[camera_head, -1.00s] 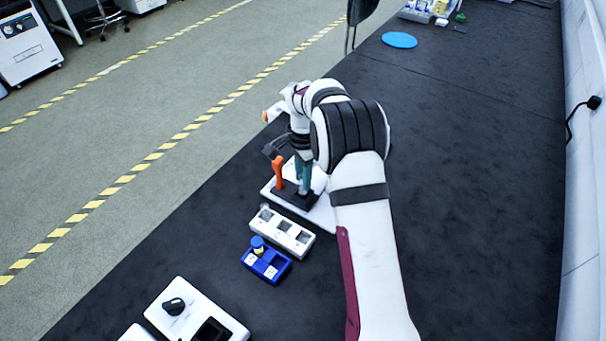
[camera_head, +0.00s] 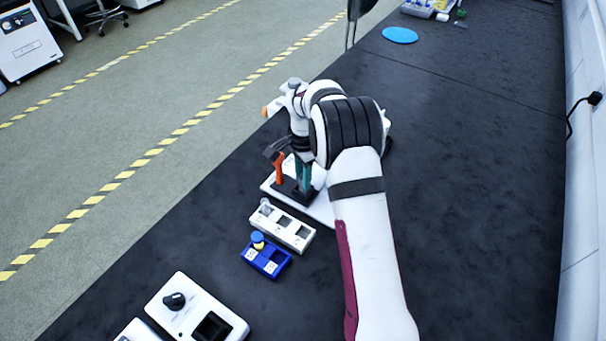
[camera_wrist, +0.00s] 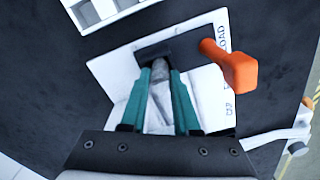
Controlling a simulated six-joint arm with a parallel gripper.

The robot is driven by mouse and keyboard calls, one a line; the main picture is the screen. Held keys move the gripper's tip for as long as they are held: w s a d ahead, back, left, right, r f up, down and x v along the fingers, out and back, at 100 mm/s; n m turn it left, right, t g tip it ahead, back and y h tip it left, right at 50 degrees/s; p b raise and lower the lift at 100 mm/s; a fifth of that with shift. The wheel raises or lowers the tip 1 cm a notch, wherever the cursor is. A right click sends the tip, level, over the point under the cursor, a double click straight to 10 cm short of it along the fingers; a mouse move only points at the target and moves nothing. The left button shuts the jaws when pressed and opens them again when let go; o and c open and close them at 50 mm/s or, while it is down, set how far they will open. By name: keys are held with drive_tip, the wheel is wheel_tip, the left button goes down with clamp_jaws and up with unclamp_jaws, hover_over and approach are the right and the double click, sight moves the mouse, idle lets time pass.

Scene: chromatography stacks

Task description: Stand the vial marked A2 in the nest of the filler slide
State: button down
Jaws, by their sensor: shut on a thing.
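My gripper (camera_wrist: 160,72) has teal fingers and is shut on a pale grey, see-through vial (camera_wrist: 159,92). No A2 mark can be read on it. The fingertips and the vial's far end are at the dark block of the filler slide (camera_wrist: 183,43). Whether the vial is seated in the nest is hidden. An orange handle (camera_wrist: 239,69) stands beside the fingers on the slide's right. In the head view my gripper (camera_head: 303,184) is over the dark slide, with the orange handle (camera_head: 279,168) just left of it.
A white rack (camera_head: 292,238) with a small clear item in its left slot is in front of the slide's white base (camera_head: 322,210).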

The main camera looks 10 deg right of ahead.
drive_tip(key=shift+f, duration=0.15)
drive_tip(key=c, duration=0.6)
unclamp_jaws()
drive_tip(key=shift+r, duration=4.05)
